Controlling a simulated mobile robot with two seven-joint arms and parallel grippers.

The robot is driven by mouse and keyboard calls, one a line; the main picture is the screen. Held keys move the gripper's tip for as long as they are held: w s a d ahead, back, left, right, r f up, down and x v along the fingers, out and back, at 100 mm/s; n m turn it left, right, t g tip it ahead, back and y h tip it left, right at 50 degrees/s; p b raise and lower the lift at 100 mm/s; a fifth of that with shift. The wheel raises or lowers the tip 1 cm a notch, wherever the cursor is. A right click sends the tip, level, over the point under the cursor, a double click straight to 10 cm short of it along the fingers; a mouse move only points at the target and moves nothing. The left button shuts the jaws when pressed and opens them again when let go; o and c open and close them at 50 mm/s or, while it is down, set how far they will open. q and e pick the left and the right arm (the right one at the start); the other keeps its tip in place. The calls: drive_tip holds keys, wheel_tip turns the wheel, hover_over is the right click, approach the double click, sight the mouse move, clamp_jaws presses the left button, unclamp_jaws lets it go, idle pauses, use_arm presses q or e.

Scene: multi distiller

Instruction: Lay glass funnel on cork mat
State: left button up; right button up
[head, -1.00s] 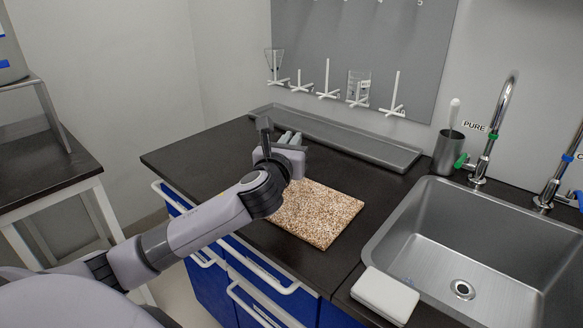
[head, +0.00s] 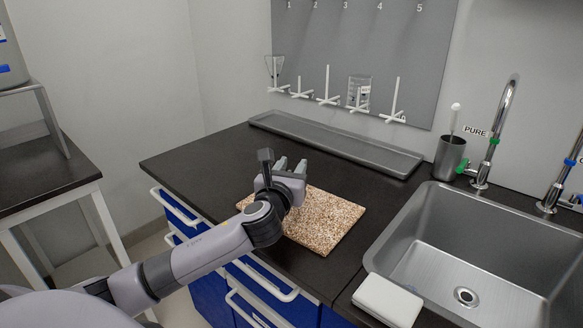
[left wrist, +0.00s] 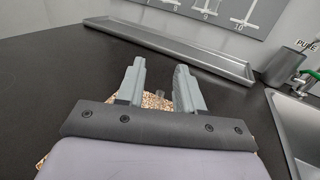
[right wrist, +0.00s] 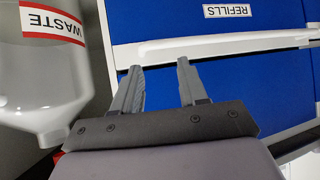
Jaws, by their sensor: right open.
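A clear conical glass funnel (head: 275,70) hangs on the leftmost peg of the grey wall board in the head view. The speckled cork mat (head: 325,222) lies flat on the dark counter; its left part is hidden by my left arm. It also shows in the left wrist view (left wrist: 150,101). My left gripper (head: 291,164) is over the mat's far left side, its fingers apart in the left wrist view (left wrist: 160,75). A small grey shape (left wrist: 161,93) shows between them; I cannot tell what it is. My right gripper (right wrist: 158,75) is open and empty, away from the counter top.
A grey trough (head: 335,143) runs under the peg board, where a beaker (head: 359,92) hangs. A sink (head: 470,250) and white box (head: 388,298) are at right. Blue drawers (right wrist: 220,55) and a WASTE container (right wrist: 45,85) are near my right gripper.

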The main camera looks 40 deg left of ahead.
use_arm(q)
drive_tip(key=shift+r, duration=0.2)
drive_tip(key=v, duration=1.2)
idle(0.4)
